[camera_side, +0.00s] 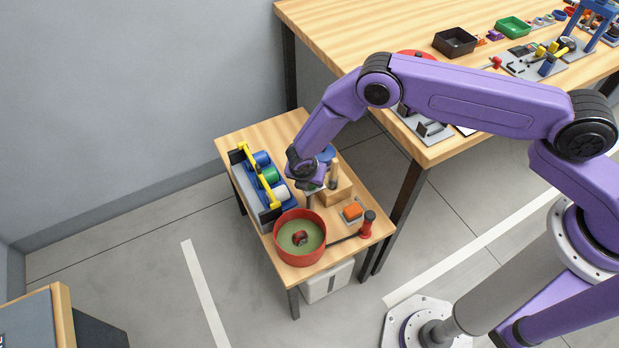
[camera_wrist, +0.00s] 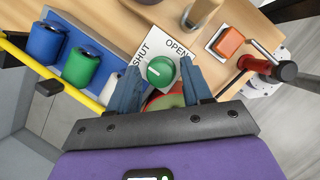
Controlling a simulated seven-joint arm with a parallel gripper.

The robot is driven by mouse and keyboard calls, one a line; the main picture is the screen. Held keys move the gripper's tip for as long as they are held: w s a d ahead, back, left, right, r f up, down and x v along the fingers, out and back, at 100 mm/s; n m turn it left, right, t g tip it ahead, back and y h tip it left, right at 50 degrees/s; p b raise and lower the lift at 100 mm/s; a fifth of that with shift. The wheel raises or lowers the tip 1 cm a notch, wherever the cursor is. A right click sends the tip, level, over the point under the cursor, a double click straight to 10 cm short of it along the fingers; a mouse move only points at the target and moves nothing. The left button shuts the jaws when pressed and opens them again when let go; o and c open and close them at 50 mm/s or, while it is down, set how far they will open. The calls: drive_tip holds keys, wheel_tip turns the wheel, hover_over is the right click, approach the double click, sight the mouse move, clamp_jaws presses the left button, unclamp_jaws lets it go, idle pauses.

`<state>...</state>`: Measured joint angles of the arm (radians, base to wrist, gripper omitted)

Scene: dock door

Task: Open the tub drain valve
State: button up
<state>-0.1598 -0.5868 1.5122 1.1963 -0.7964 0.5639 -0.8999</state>
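The valve knob (camera_wrist: 160,71) is round and green with a short white line pointing to the left in the wrist view. It sits on a white plate (camera_wrist: 174,36) printed SHUT on the left and OPEN at the upper right. My gripper (camera_wrist: 159,68) is open, its blue fingers on either side of the knob; I cannot tell whether they touch it. In the side view my gripper (camera_side: 312,193) points down behind the tub and hides the knob. The red tub (camera_side: 275,240) holds greenish liquid and a dark red object (camera_side: 300,238).
A rack with blue, green and white cylinders and a yellow bar (camera_side: 262,178) stands left of my gripper. A wooden block (camera_side: 338,193), an orange button (camera_side: 352,211) and a red-handled lever (camera_side: 367,224) are to the right. A larger cluttered table (camera_side: 440,150) stands behind.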

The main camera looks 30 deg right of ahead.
drive_tip(key=c, duration=0.7)
drive_tip(key=shift+c, duration=0.2)
drive_tip(key=shift+m, duration=0.3)
drive_tip(key=m+g+h, duration=0.1)
drive_tip(key=m, duration=0.2)
drive_tip(key=shift+w+a, duration=0.1)
drive_tip(key=m+g, duration=0.2)
drive_tip(key=m, duration=0.3)
drive_tip(key=shift+w, duration=0.1)
drive_tip(key=m+g, duration=0.1)
drive_tip(key=m, duration=0.3)
drive_tip(key=shift+w+g, duration=0.1)
drive_tip(key=shift+g, duration=0.3)
drive_tip(key=shift+m+g, duration=0.6)
drive_tip(key=shift+m, duration=1.2)
drive_tip(key=shift+y, duration=0.3)
